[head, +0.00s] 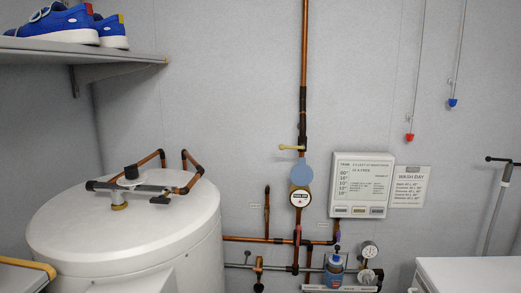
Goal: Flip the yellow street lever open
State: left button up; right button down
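A small yellow lever (291,147) sits on the vertical copper pipe (304,60) on the back wall. It sticks out to the left, about level, crosswise to the pipe. I take it to be the street lever, though no readable label stands beside it. Just below it are a blue round disc (302,172) and a round brass-rimmed meter (299,198) with a white face. Neither of my grippers shows in the head view, and nothing touches the lever.
A white tank (130,235) with copper and black pipework on top stands at left, below a shelf (90,52) with blue shoes (65,24). A panel (361,184) hangs right of the pipe. A blue bottle (334,272) and gauges stand below. Red and blue pulls (409,137) hang at right.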

aim_at(282, 148)
jog(key=i+l+u, duration=0.25)
jog(key=i+u, duration=0.15)
jog(key=i, duration=0.2)
jog(key=i+l+u, duration=0.4)
jog(key=i, duration=0.15)
